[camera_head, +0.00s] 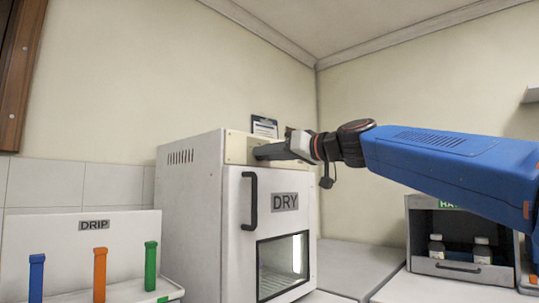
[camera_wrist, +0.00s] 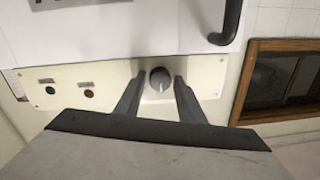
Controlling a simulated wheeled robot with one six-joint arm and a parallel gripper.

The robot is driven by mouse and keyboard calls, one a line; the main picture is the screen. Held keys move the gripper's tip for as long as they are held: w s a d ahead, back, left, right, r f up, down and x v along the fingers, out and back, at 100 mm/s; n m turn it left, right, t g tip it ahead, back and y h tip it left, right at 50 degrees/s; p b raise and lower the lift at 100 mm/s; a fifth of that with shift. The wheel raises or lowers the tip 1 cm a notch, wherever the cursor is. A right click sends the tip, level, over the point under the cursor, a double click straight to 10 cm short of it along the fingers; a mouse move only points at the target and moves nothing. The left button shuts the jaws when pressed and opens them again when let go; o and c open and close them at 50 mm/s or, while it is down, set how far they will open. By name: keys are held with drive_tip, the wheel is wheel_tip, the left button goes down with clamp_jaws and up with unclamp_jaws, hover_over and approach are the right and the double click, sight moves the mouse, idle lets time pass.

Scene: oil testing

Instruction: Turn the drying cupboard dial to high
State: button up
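The white drying cupboard (camera_head: 188,195), marked DRY, stands in the middle of the head view with its door shut. Its cream control panel (camera_head: 236,146) is along the top of the front. In the wrist view the grey round dial (camera_wrist: 160,79) sits on that panel (camera_wrist: 45,78), with a pale pointer mark toward the picture's bottom. My gripper (camera_wrist: 157,88) is open, its two dark fingers on either side of the dial, with a small gap visible on each side. In the head view my gripper (camera_head: 262,152) reaches the panel and hides the dial.
A black door handle (camera_head: 250,200) is below the panel. Green (camera_wrist: 51,91) and red (camera_wrist: 89,93) buttons are beside the dial. A DRIP rack (camera_head: 120,240) with coloured tubes stands left. A grey cabinet (camera_head: 422,240) with bottles stands right. The counter (camera_head: 355,265) between is clear.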

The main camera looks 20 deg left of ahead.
drive_tip(key=c, duration=0.6)
drive_tip(key=shift+m, duration=0.3)
drive_tip(key=m, duration=1.1)
drive_tip(key=shift+f+m, duration=0.1)
drive_tip(key=shift+m, duration=0.2)
drive_tip(key=o, duration=1)
drive_tip(key=shift+o, duration=0.2)
